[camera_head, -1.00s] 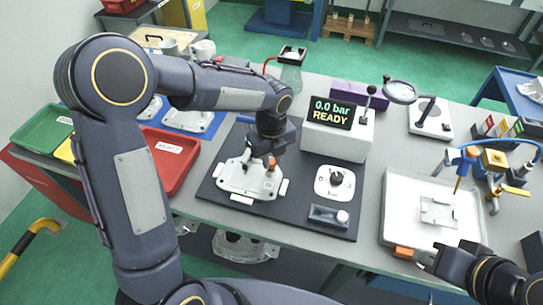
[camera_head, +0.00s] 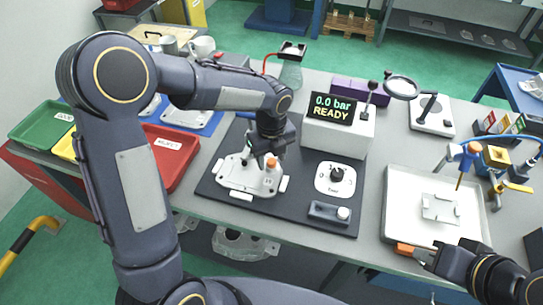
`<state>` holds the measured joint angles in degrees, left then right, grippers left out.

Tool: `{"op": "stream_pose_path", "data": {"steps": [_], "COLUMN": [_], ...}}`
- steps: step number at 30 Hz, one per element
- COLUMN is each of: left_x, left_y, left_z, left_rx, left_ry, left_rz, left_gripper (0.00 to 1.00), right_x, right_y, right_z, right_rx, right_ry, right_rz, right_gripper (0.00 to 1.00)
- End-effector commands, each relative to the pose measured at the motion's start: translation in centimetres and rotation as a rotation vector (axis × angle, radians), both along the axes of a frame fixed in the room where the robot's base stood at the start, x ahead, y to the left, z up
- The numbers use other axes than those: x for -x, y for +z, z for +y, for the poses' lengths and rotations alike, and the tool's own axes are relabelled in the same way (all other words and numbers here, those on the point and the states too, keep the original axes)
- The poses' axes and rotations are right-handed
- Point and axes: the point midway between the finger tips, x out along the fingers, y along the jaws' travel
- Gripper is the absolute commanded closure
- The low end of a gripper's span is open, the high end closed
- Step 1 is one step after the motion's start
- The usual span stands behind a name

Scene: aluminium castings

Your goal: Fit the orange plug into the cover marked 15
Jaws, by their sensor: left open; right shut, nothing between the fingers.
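The orange plug (camera_head: 271,163) stands upright at the right part of a pale grey cast cover (camera_head: 240,177). A small dark marking on the cover just below the plug looks like 15. Whether the plug is fully seated cannot be told. The cover lies on the black mat (camera_head: 290,219). My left gripper (camera_head: 260,158) is open, pointing down over the cover, with its fingers close beside the plug; they partly hide the cover's back edge. My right gripper (camera_head: 420,254) is shut and empty at the front edge of the white tray (camera_head: 400,225).
A red bin (camera_head: 168,180) stands left. An orange piece (camera_head: 404,249) is beside my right gripper.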

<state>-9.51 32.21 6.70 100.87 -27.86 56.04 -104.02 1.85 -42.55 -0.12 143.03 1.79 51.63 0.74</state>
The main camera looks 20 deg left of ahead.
Motion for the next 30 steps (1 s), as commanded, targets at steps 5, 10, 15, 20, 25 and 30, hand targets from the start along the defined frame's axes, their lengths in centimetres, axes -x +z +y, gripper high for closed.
{"op": "stream_pose_path", "data": {"steps": [5,10,15,20,25,30], "left_x": [-0.1,-0.1,-0.1,0.0,0.0,0.0], "left_y": [0.6,3.3,6.1,7.5,7.8,7.8], "left_z": [0.0,0.0,0.0,0.0,0.0,0.0], "left_rx": [0.001,0.001,0.001,0.001,0.000,0.000], "left_ry": [0.000,0.000,0.001,0.000,0.000,0.000], "left_rz": [-0.002,-0.006,-0.004,-0.002,0.000,0.000], "left_gripper": [0.54,0.54,0.54,0.54,0.54,0.54], "right_x": [0.0,0.0,0.0,0.0,0.0,0.0], "right_y": [0.0,-0.1,-0.2,-0.2,-0.2,-0.2], "right_z": [0.0,0.0,0.0,0.0,0.0,0.0], "right_rx": [0.000,0.000,0.000,0.000,0.000,0.000], "right_ry": [0.000,0.000,0.000,0.000,0.000,0.000], "right_rz": [0.000,0.000,0.000,0.000,0.000,0.000], "right_gripper": [1.00,1.00,1.00,1.00,1.00,1.00]}}
